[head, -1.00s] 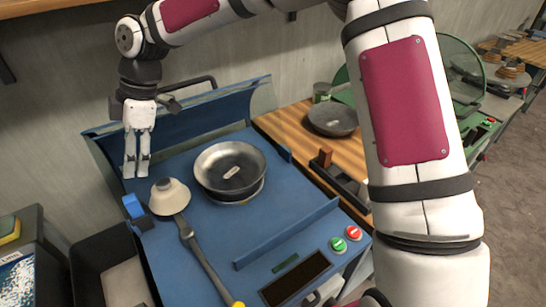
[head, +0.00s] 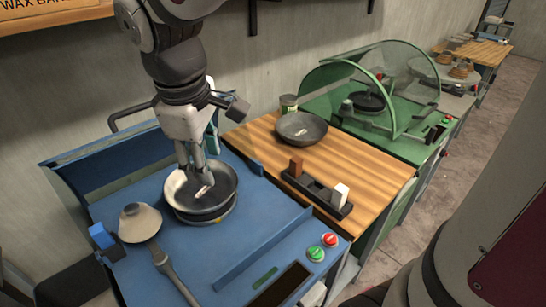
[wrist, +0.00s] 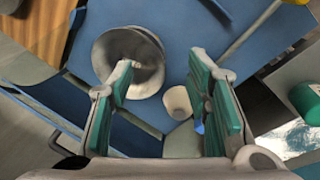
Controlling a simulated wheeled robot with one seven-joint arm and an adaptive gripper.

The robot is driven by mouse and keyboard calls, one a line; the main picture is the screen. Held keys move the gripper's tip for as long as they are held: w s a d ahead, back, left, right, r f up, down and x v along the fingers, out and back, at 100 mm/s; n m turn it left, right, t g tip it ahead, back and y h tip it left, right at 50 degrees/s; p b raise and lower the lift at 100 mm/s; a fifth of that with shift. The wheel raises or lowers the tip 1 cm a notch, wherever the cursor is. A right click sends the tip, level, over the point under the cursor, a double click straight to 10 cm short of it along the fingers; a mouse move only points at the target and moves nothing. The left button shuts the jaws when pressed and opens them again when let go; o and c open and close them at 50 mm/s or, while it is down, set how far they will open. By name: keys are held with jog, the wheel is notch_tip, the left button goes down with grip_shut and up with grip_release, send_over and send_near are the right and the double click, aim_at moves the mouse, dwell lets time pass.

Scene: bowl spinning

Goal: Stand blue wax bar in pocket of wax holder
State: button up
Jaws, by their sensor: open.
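The blue wax bar (head: 101,236) stands at the left edge of the blue machine, beside the cream-headed tool. A bit of blue (wrist: 199,127) shows by the right finger in the wrist view, probably the same bar. The wax holder (head: 318,196) is a long black block on the wooden table. A brown bar (head: 296,166) stands at its far end and a white bar (head: 341,194) at its near end, with an empty pocket between. My gripper (head: 196,168) is open and empty, pointing down, and appears over the metal bowl; its pads also show in the wrist view (wrist: 163,70).
The metal bowl (head: 212,205) sits on the blue machine (head: 215,262). The cream-headed tool (head: 140,222) lies to its left. A dark pan (head: 301,129) and a can (head: 289,103) stand behind the holder on the wooden table (head: 375,170). A green hooded machine (head: 400,140) is beyond.

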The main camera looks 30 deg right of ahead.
jog(key=s+d+r+m+t, duration=0.1)
jog(key=s+d+m, duration=0.4)
jog(key=s, duration=0.2)
jog(key=s+d+r+m+t+y, duration=0.1)
jog(key=s+d+m, duration=0.4)
jog(key=s, duration=0.3)
jog(key=shift+t, duration=0.3)
jog(key=shift+d, duration=0.1)
